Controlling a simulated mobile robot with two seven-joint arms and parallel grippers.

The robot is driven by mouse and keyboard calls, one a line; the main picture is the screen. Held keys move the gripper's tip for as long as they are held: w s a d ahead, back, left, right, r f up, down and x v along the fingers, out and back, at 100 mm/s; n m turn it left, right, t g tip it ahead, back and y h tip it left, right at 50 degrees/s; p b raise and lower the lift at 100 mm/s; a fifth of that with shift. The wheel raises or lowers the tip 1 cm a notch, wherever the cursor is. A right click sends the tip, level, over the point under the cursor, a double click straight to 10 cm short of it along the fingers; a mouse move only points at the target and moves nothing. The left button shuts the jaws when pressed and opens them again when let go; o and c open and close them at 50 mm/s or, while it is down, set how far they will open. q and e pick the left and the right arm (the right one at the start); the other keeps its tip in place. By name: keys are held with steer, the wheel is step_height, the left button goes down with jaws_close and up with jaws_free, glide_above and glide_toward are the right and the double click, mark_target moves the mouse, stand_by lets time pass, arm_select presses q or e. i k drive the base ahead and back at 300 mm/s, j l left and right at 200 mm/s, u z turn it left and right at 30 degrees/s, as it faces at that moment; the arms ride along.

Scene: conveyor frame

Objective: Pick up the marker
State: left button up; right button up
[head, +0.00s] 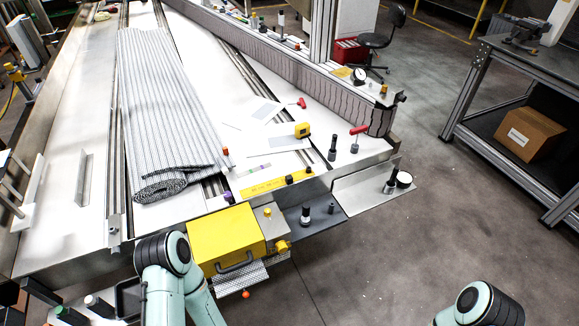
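A thin white stick with coloured bands (258,167), which looks like a marker, lies flat on the white conveyor surface (205,60) near its front edge, right of the rolled grey mat (165,110). It is small, so I cannot be sure what it is. Links of my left arm show at the bottom left, in front of the conveyor frame. A joint of my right arm shows at the bottom right. Neither gripper is in the picture, and no gripper is seen near the stick.
A yellow box (225,235) stands at the front edge. Nearby are a yellow tape measure (302,130), a black cylinder (333,147) and a red-handled tool (358,133). A raised rail borders the right side. Open floor (400,250) lies right, before a workbench (520,75).

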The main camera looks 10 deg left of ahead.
mark_target(334, 139)
steer(key=i+l+u, duration=0.1)
steer(key=u, duration=0.9)
steer(key=i+l+u, duration=0.1)
steer(key=l+u, duration=1.1)
steer(key=l, duration=0.75)
steer(key=k, duration=0.05)
